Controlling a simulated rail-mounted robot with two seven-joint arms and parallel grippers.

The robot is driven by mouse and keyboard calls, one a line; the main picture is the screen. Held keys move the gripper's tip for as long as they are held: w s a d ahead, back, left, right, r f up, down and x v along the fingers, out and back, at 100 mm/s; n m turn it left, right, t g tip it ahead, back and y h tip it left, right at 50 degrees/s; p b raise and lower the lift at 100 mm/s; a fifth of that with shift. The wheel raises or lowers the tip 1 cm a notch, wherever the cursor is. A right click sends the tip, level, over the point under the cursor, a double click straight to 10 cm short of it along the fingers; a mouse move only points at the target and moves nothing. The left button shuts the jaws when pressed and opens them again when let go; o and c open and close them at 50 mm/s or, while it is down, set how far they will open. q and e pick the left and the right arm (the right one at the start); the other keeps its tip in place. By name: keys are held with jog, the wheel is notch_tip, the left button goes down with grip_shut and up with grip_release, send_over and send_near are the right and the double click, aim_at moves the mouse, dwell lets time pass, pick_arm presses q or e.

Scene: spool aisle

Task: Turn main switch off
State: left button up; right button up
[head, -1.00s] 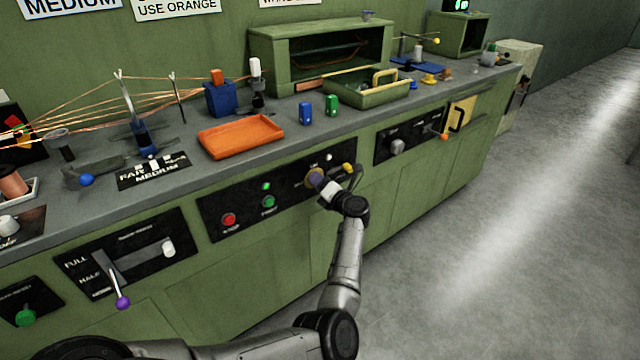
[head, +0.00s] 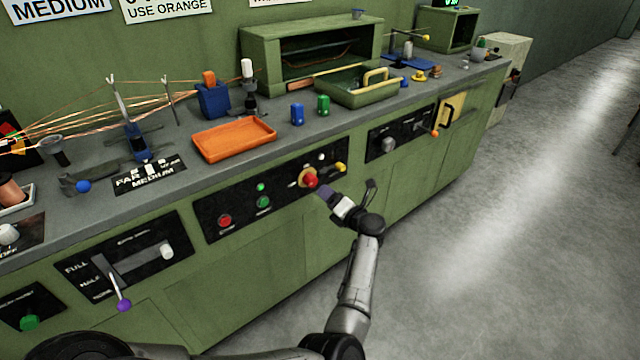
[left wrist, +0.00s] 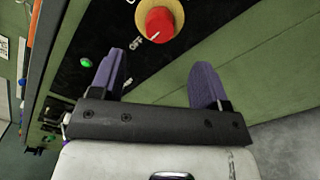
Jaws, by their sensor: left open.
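The main switch is a red rotary knob (head: 310,179) on a round yellow plate, set in a black panel on the green bench front. In the left wrist view the red knob (left wrist: 158,23) is at the top, its white pointer mark aimed down-left, close to the printed word OFF. My left gripper (head: 332,197) is just right of and below the knob, apart from it. In the left wrist view its two purple fingers (left wrist: 157,78) are spread with nothing between them. My right gripper is not in view.
An orange tray (head: 234,139) and small blue and green parts stand on the bench above. The floor to the right is clear.

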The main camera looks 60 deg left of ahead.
pick_arm(q)
jog(key=d+p, duration=0.1)
jog(key=d, duration=0.4)
jog(key=shift+w+d, duration=0.15)
jog(key=shift+w, duration=0.05)
dwell(0.5)
